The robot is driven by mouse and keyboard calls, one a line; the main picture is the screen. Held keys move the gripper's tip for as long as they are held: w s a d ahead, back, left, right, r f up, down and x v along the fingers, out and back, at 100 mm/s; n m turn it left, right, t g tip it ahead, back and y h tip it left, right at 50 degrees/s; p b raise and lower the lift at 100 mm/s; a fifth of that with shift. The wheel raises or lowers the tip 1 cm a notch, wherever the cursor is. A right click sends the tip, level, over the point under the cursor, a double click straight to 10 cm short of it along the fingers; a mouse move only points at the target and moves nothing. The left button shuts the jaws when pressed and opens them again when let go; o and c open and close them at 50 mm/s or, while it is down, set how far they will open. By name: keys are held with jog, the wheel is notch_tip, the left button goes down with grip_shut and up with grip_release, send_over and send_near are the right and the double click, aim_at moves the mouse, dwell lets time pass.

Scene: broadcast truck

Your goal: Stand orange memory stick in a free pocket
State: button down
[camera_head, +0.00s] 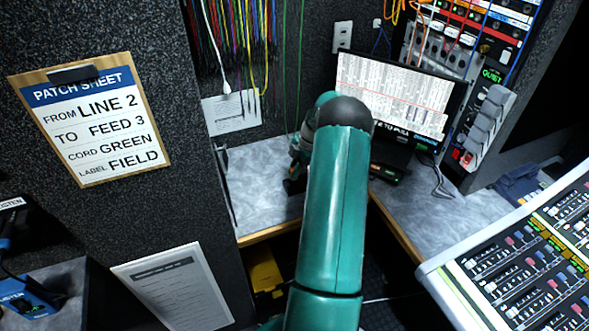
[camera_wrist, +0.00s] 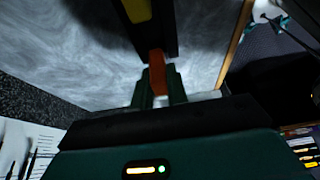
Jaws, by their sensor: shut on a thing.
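In the wrist view, my gripper (camera_wrist: 160,88) is shut on the orange memory stick (camera_wrist: 157,72), a small orange block between the two fingers. The stick's far end meets or overlaps the near edge of a dark block with a yellow patch (camera_wrist: 138,10) at the top of the picture. I cannot tell whether they touch. Pockets cannot be made out in either view. In the head view, my arm covers much of the worktop, and only part of my gripper end shows beside it; the stick is hidden there.
The grey worktop (camera_head: 262,183) has bare room left of my arm. A monitor (camera_head: 392,95) stands behind it, with a dark device (camera_head: 388,172) in front. A mixing console (camera_head: 535,250) fills the lower right. A patch sheet clipboard (camera_head: 95,125) hangs on the left wall.

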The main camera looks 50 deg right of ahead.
jog(key=shift+f, duration=1.35)
jog(key=c, duration=1.3)
grip_release()
jog(key=v, duration=1.4)
jog(key=shift+a, duration=0.15)
